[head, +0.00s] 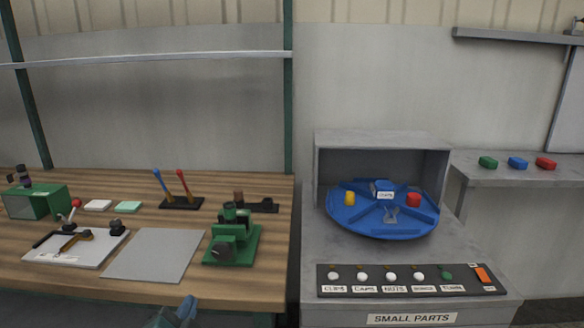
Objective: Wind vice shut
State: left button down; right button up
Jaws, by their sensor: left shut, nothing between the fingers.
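A green vice (231,240) stands near the right front of the wooden bench. It has a flat green base, dark parts on top and a dark round knob at its front. I cannot tell how wide its jaws stand. My left gripper (186,308) shows at the bottom edge, below the bench front, to the left of the vice and apart from it. Its fingers are shut and empty. My right gripper is out of view.
A grey mat (155,254) lies left of the vice. A white board (72,251) with tools, a lever stand (182,203) and a green box (36,203) share the bench. Right of it stands a small-parts unit with a blue carousel (383,228) and several buttons.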

aim_at(212, 281)
pick_arm(q)
jog(key=shift+w+d+r+m+t+h, duration=0.75)
jog(key=shift+w+r+m, duration=0.2)
jog(key=shift+m, duration=0.25)
jog(key=shift+w+d, duration=0.1)
jog(key=shift+w, duration=0.25)
jog(key=w, duration=0.4)
jog(key=shift+w, duration=0.35)
jog(key=shift+w+d+b, duration=0.1)
jog(key=shift+w+b, duration=0.2)
jog(key=shift+w, duration=0.55)
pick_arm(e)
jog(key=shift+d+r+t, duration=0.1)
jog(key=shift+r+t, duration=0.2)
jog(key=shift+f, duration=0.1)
pick_arm(q)
jog(key=shift+d+r, duration=0.25)
jog(key=shift+r, duration=0.05)
